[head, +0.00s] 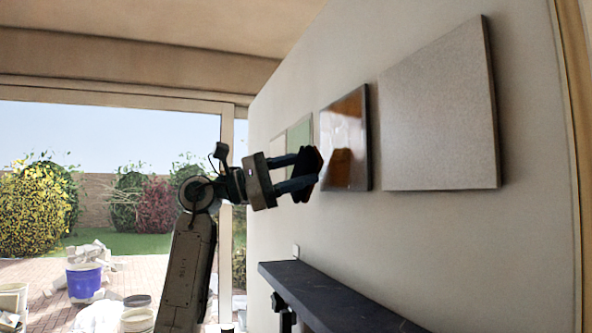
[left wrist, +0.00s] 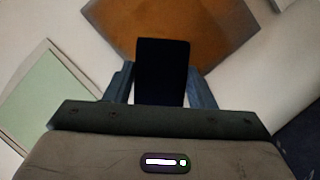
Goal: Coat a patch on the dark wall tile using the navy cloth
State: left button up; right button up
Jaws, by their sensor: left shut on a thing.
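The dark wall tile (head: 346,140) hangs on the wall with a glossy orange-brown face. It also shows in the left wrist view (left wrist: 205,30), past the cloth. My left gripper (head: 303,174) is shut on the navy cloth (head: 308,174), a dark pad held upright in front of the tile. In the left wrist view the navy cloth (left wrist: 162,70) sits between the two blue fingers and covers part of the tile. I cannot tell whether the cloth touches the tile. My right gripper is not in view.
A large grey speckled tile (head: 440,112) hangs to the right of the dark tile. A green tile (head: 300,137) hangs to its left, beside a pale one. A dark shelf (head: 330,298) juts from the wall below. Buckets (head: 84,281) and rubble stand outside.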

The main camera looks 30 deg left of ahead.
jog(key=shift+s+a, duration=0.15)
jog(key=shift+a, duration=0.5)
pick_arm(q)
jog(key=shift+w+d, duration=0.2)
jog(key=shift+d, duration=0.05)
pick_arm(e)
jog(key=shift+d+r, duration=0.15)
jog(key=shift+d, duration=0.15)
pick_arm(q)
jog(key=shift+w+d+p, duration=0.15)
jog(key=shift+w+p, duration=0.05)
jog(key=shift+p, duration=0.15)
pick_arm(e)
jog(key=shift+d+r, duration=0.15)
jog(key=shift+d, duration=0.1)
pick_arm(q)
jog(key=shift+w+d+p, duration=0.3)
jog(key=shift+w, duration=0.05)
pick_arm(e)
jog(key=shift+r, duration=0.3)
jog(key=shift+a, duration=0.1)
